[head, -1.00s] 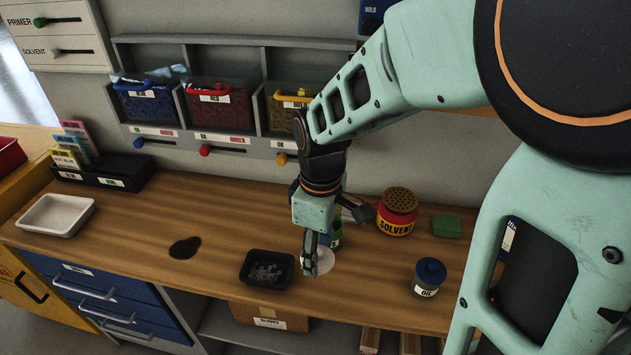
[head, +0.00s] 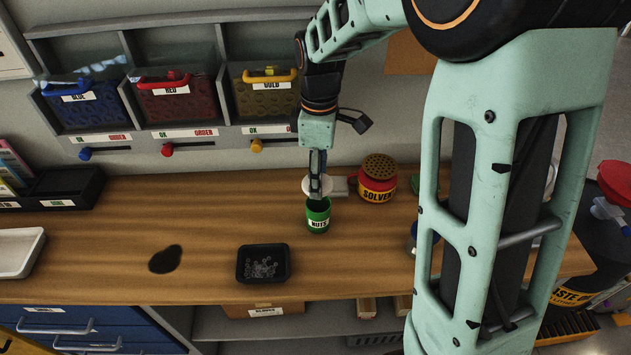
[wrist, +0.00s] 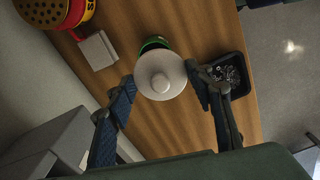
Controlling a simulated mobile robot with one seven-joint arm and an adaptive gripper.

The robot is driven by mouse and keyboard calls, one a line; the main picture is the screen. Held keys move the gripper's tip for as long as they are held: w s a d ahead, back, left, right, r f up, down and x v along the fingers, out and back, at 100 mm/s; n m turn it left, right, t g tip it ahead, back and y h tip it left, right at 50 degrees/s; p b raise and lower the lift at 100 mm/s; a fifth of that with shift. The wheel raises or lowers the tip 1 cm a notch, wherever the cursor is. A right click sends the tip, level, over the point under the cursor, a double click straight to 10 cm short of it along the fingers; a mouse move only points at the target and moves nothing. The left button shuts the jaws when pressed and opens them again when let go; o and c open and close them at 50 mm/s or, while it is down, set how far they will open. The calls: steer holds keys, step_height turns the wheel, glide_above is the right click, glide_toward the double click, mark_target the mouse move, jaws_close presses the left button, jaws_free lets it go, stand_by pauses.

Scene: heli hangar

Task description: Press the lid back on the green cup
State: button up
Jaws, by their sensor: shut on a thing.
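The green cup (head: 318,217), labelled NUTS, stands upright on the wooden workbench with its mouth partly visible. The round white lid (head: 324,186) is above and slightly behind its mouth in the head view, apart from the rim. My gripper (head: 317,191) points down, shut on the lid. In the wrist view the lid (wrist: 160,76), with a round knob at its centre, shows between the fingers of my gripper (wrist: 163,92). It hides most of the green cup (wrist: 153,44); the exact finger contact is hard to see.
A red and yellow SOLVENT can (head: 378,180) stands right of the cup, with a small pale block (head: 341,186) between. A black tray of small metal parts (head: 263,276) lies front left. A dark stain (head: 165,259) marks the bench. Wall bins (head: 180,105) are behind.

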steer(key=shift+w+d, duration=0.15)
steer(key=shift+w, duration=0.2)
step_height(320, 180, down, 6)
steer(key=b, duration=0.4)
steer(key=shift+f+b, duration=0.2)
steer(key=shift+b, duration=0.15)
steer(key=shift+f, duration=0.1)
stand_by(2.2)
steer(key=o, duration=0.8)
steer(key=shift+o, duration=0.7)
steer(key=o, duration=0.4)
steer(key=shift+c, duration=0.2)
